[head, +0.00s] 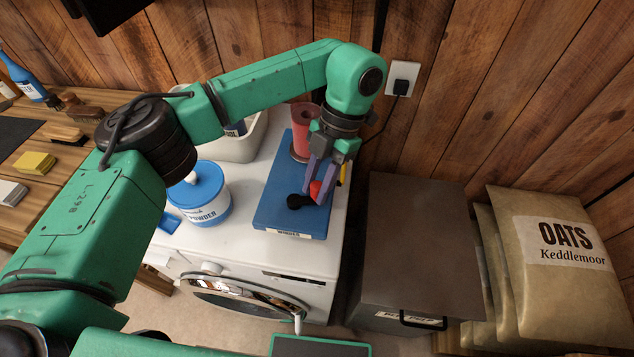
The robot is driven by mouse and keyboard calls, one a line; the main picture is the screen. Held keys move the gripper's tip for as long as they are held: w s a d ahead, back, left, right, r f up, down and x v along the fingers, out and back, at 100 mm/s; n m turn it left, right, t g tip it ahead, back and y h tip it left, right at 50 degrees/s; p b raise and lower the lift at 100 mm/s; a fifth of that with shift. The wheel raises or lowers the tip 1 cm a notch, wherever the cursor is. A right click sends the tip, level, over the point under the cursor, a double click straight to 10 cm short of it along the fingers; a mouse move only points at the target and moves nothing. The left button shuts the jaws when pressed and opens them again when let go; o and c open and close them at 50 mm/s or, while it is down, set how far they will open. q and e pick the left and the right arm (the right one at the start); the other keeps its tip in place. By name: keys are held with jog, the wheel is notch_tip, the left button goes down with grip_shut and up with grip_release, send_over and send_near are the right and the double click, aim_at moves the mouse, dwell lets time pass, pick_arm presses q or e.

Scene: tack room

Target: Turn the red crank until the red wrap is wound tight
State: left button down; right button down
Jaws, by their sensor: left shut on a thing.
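A blue winder board (267,207) lies on top of the white washing machine. The red wrap (305,132) stands as an upright roll at the back of the board. The red crank's knob (315,189) is near the front right of the board, beside a black crank part (297,201). My left gripper (317,184) reaches down from above and is shut on the red knob. The fingers and wrist partly cover the crank and the lower right of the roll. How tight the wrap is cannot be told. My right gripper is not in view.
A blue-lidded powder tub (205,208) stands left of the board, with a white bin (240,146) behind it. A dark lidded bin (420,245) and oats sacks (560,260) stand to the right. A wall socket (402,79) with a plug is behind.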

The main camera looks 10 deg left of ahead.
pick_arm(q)
jog(key=c, duration=0.6)
grip_release()
jog(key=v, duration=0.7)
jog(key=shift+r+p, duration=0.25)
jog(key=shift+p, duration=0.05)
jog(key=shift+w, duration=0.1)
